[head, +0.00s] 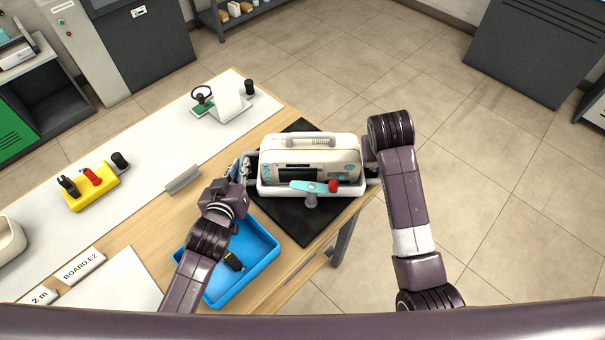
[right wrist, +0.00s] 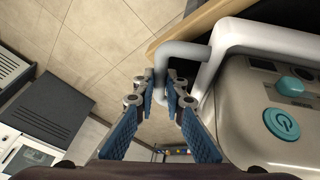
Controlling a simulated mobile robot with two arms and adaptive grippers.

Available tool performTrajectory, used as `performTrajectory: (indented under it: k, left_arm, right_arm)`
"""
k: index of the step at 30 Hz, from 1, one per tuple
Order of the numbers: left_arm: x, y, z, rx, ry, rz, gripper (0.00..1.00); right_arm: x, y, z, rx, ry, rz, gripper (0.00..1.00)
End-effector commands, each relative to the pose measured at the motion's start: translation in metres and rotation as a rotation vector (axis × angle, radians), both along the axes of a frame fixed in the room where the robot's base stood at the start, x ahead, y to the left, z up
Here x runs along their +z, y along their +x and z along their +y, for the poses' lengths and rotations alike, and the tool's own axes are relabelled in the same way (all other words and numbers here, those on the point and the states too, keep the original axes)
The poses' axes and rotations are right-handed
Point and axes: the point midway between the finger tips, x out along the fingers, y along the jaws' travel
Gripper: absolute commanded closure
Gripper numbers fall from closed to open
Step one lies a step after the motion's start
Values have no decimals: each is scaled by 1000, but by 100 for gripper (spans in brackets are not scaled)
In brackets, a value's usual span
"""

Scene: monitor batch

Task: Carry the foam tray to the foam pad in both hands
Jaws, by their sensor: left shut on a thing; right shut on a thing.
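A white foam tray (head: 268,190) carries a cream monitor (head: 325,150) with a carry handle, a dark screen and a teal lever with a red knob in front. The tray is over the black foam pad (head: 300,220) at the table's right end; whether it touches the pad I cannot tell. My left gripper (head: 240,172) is shut on the tray's left handle. My right gripper is mostly hidden behind its arm in the head view. In the right wrist view my right gripper (right wrist: 172,98) is shut on the tray's grey handle (right wrist: 180,55).
A yellow block (head: 92,190), a grey angled plate (head: 183,179) and a green-based stand (head: 225,105) are on the table (head: 150,225). Open floor lies right of the table.

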Motion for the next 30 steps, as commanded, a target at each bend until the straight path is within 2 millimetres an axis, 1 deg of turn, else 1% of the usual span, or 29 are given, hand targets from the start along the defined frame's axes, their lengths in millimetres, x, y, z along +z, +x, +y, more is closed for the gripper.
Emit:
performTrajectory:
  k: [1, 5, 6, 13, 17, 20, 27, 30]
  left_arm:
    - [-3, 0, 0, 0, 0, -1, 88]
    - [-1, 0, 0, 0, 0, 0, 74]
    - [-1, 0, 0, 0, 0, 0, 72]
    - [-1, 0, 0, 0, 0, 0, 72]
    - [7, 1, 0, 0, 0, -2, 72]
    - [21, 1, 0, 0, 0, -4, 72]
    - [69, 1, 0, 0, 0, -5, 72]
    - [84, 1, 0, 0, -1, -5, 72]
  right_arm:
    - [-3, 0, 0, 0, 0, 0, 88]
    - [-1, 0, 0, 0, 0, 0, 74]
    - [-1, 0, 0, 0, 0, 0, 72]
    - [-1, 0, 0, 0, 0, 0, 72]
    - [-1, 0, 0, 0, 0, 0, 72]
    - [-1, 0, 0, 0, 0, 0, 72]
    - [-1, 0, 0, 0, 0, 0, 72]
    - [-1, 0, 0, 0, 0, 0, 72]
